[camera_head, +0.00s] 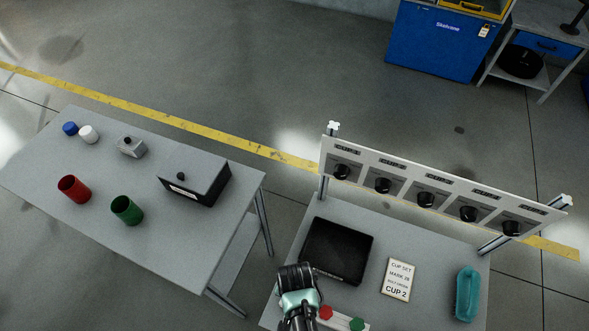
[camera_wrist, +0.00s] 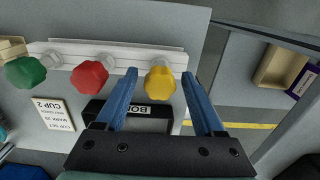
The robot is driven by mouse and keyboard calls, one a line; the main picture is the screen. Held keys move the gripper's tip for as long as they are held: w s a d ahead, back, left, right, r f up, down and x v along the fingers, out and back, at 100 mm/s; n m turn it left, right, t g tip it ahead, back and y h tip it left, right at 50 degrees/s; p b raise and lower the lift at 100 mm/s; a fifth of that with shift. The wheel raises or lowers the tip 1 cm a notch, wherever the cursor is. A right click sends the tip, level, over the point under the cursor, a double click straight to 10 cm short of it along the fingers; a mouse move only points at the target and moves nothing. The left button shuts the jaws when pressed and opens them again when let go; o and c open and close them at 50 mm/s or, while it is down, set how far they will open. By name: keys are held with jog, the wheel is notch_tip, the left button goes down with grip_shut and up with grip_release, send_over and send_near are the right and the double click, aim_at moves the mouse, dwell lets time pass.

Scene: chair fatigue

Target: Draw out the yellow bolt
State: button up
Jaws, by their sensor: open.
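The yellow bolt (camera_wrist: 159,85) has a lobed knob head and sits in a pale rail (camera_wrist: 120,55) in the wrist view, at the right end of a row. A red bolt (camera_wrist: 90,75) and a green bolt (camera_wrist: 26,72) stand to its left. My gripper (camera_wrist: 160,73) is open, with one blue finger on each side of the yellow head in the picture. Gaps show on both sides; I cannot tell how deep the head lies between the fingers. In the head view my gripper (camera_head: 297,282) hides the yellow bolt, while the red (camera_head: 325,312) and green (camera_head: 357,324) heads show.
A black tray (camera_head: 337,250), a "CUP 2" card (camera_head: 397,280) and a teal object (camera_head: 467,294) lie on the bench. A panel of dark knobs (camera_head: 425,199) stands at its back. The left table (camera_head: 110,170) holds cups and boxes.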

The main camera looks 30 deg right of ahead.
grip_shut()
jog(key=shift+r+p, duration=2.65)
jog(key=shift+p, duration=0.05)
jog(key=shift+r+p, duration=1.95)
jog(key=shift+p, duration=0.05)
